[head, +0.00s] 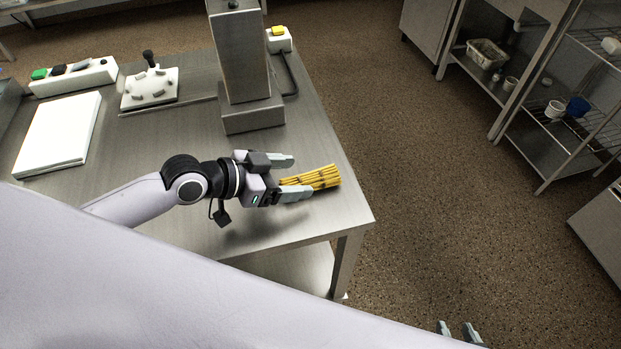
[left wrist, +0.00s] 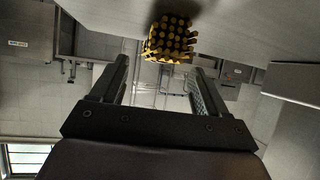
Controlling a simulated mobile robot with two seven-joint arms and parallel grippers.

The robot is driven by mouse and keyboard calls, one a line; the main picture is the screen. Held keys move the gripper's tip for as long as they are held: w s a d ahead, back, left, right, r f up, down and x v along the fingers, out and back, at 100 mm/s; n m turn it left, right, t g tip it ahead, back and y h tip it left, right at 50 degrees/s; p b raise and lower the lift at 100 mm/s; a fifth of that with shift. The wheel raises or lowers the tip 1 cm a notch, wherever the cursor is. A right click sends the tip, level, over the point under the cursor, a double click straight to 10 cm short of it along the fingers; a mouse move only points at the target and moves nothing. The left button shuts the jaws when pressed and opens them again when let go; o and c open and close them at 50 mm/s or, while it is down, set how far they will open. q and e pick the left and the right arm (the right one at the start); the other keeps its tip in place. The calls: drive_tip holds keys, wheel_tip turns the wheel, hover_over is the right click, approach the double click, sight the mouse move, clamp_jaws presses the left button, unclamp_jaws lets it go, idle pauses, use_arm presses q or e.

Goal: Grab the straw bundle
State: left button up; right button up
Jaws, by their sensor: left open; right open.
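The straw bundle (head: 318,178) is a yellow bundle with dark bands, lying near the right edge of the metal table (head: 240,212). In the left wrist view the bundle (left wrist: 169,40) shows end-on, centred between the fingers and beyond their tips. My left gripper (head: 294,177) is open, with one finger on each side of the bundle's near end in the head view. In the left wrist view its fingers (left wrist: 160,72) are wide apart with nothing gripped. My right gripper (head: 458,332) shows only as fingertips at the bottom edge, open and empty, off the table.
A metal column (head: 243,60) stands on the table just behind the left gripper. A white board (head: 58,134), a white tray with a dark knob (head: 149,90) and a switch box (head: 73,77) are farther left. Floor is free right of the table; shelves (head: 560,110) stand beyond.

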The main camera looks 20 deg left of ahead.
sight(310, 176)
use_arm(q)
drive_tip(key=shift+x, duration=1.7)
drive_tip(key=shift+r, duration=0.1)
drive_tip(key=c, duration=1.1)
